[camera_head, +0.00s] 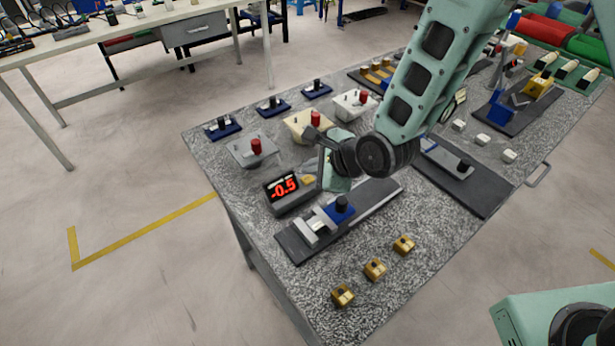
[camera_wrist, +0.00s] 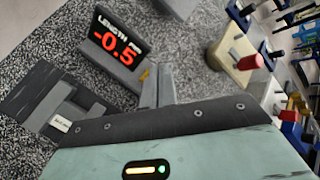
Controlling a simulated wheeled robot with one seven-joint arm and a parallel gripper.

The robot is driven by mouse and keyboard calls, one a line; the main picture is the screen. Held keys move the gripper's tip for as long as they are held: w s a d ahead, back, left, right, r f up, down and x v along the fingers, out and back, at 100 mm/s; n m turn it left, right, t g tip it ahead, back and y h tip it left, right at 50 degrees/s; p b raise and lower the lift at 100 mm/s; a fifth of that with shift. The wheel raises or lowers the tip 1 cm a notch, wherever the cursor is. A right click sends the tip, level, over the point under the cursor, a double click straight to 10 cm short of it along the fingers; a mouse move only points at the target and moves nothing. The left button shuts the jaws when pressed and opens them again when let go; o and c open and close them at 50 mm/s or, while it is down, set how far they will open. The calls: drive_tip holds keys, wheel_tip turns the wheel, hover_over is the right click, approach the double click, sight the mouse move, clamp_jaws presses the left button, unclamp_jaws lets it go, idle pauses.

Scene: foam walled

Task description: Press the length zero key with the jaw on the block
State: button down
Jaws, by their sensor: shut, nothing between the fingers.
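The length readout (camera_head: 284,188) glows red with -0.5 on a dark box beside the gauge; it also shows in the wrist view (camera_wrist: 117,45). A yellow key (camera_head: 308,180) is at the readout's right end; only a sliver (camera_wrist: 145,74) shows beside my fingers in the wrist view. The gauge (camera_head: 368,203) is a dark rail with grey jaws and a blue slider (camera_head: 338,211) with a black knob. A pale block (camera_wrist: 61,123) sits at the jaws; contact is unclear. My gripper (camera_wrist: 158,72) is shut and empty, close by the key; I cannot tell whether it touches.
Several brass blocks (camera_head: 375,268) lie along the near side of the table. Boxes with red knobs (camera_head: 256,147) stand behind the readout. Another dark rail gauge (camera_head: 462,178) lies to the right. The speckled table top (camera_head: 420,235) is bare between the brass blocks and that gauge.

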drive_tip(key=shift+f+b, duration=0.3)
drive_tip(key=shift+f, duration=0.15)
drive_tip(key=shift+f+b, duration=0.35)
drive_tip(key=shift+f, duration=0.1)
idle(0.8)
drive_tip(key=shift+r, duration=0.15)
drive_tip(key=shift+r+p, duration=0.75)
wheel_tip(320, 180, up, 5)
drive_tip(key=p, duration=0.4)
idle(0.9)
